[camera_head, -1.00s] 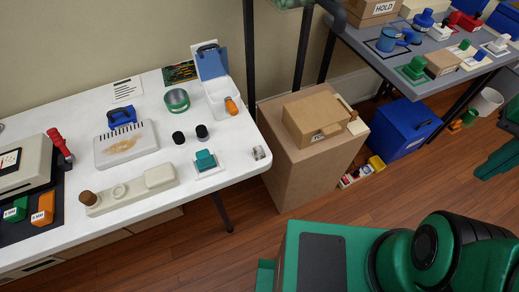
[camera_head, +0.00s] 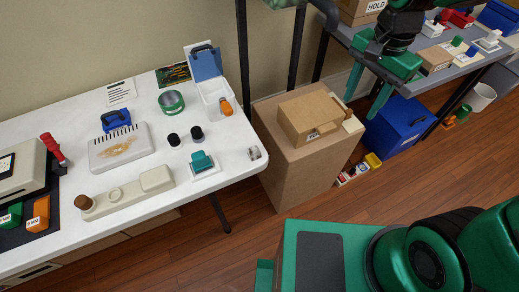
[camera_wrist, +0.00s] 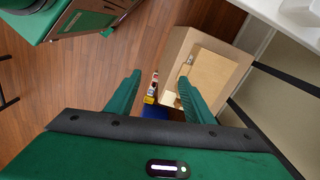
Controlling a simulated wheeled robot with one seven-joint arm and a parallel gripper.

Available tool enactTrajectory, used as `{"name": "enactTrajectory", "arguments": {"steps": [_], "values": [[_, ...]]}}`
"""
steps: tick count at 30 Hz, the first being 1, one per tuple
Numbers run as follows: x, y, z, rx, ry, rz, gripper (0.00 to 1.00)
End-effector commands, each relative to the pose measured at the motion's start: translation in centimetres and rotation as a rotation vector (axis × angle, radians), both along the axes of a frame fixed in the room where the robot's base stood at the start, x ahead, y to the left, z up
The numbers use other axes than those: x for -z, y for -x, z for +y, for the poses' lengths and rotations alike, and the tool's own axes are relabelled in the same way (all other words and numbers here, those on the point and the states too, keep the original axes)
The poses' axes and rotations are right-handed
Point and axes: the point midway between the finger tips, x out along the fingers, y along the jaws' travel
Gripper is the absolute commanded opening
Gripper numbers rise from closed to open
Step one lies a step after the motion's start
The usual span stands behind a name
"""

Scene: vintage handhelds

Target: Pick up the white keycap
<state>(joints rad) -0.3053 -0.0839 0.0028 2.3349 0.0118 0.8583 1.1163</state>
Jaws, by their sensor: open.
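I cannot make out the white keycap with certainty. A small white piece (camera_head: 492,37) on the grey table at the upper right may be it, but it is too small to tell. My gripper (camera_head: 360,108) is open and empty, with its green fingers pointing down in front of the grey table and above the gap between the cardboard box and the blue bin. In the wrist view its two fingers (camera_wrist: 159,76) are spread apart with nothing between them.
A large cardboard box (camera_head: 285,165) with a smaller carton (camera_head: 310,113) on top stands between the tables. A blue bin (camera_head: 393,132) and small coloured items (camera_head: 352,174) sit on the floor. The white table (camera_head: 225,170) holds several objects. A white bucket (camera_head: 479,96) stands farther right.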

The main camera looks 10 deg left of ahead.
Motion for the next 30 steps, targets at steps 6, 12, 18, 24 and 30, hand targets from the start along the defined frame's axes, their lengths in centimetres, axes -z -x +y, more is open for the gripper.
{"name": "enactTrajectory", "arguments": {"steps": [6,12,18,24,30], "values": [[3.4,0.4,14.1,0.09,-0.052,0.035,0.48],[5.6,3.2,22.5,0.17,-0.086,0.079,0.48],[6.9,4.4,24.9,0.2,-0.095,0.097,0.48],[9.8,4.5,25.1,0.203,-0.093,0.097,0.48],[11.6,4.6,25.2,0.202,-0.095,0.095,0.48]]}}
